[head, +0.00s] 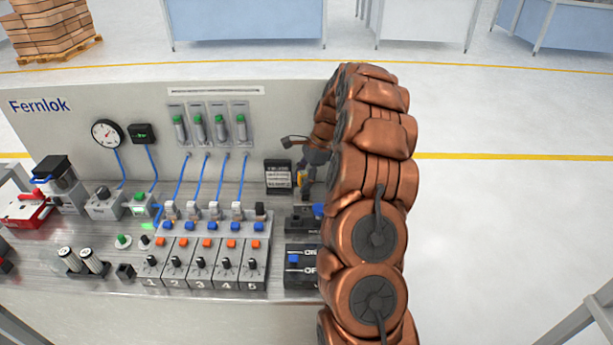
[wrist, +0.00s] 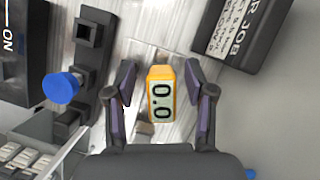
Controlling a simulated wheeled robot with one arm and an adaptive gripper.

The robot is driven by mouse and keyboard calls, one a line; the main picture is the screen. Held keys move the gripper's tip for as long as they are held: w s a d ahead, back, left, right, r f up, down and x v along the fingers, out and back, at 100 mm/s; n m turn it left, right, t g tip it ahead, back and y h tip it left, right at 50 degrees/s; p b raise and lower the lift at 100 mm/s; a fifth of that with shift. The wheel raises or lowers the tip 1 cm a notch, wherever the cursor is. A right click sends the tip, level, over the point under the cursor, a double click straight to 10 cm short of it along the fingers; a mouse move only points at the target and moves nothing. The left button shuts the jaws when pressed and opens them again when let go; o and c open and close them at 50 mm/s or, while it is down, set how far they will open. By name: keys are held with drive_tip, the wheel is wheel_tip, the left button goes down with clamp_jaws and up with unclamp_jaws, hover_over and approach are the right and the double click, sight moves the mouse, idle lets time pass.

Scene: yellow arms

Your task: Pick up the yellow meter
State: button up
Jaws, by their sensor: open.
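The yellow meter (wrist: 160,93) lies between my fingers in the wrist view. My gripper (wrist: 159,77) is open, with one finger on each side of the meter and a gap visible on both sides. The arm hides the rest there.
A dark sign block (wrist: 238,30) stands close to the upper right of the meter. A blue knob (wrist: 62,87) on a dark fixture is to the left. In the head view, the bench holds numbered switch modules (head: 200,265), and an upright Fernlok panel (head: 60,125) stands behind.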

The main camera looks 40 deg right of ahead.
sight(301, 173)
clamp_jaws()
idle(0.5)
drive_tip(key=shift+r, duration=0.1)
drive_tip(key=shift+r+b, duration=1)
drive_tip(key=shift+r, duration=0.65)
drive_tip(key=s+a+r+b, duration=0.1)
drive_tip(key=s+a+b, duration=0.3)
drive_tip(key=s+a, duration=0.6)
drive_tip(key=shift+a+r, duration=0.2)
drive_tip(key=shift+a, duration=1.05)
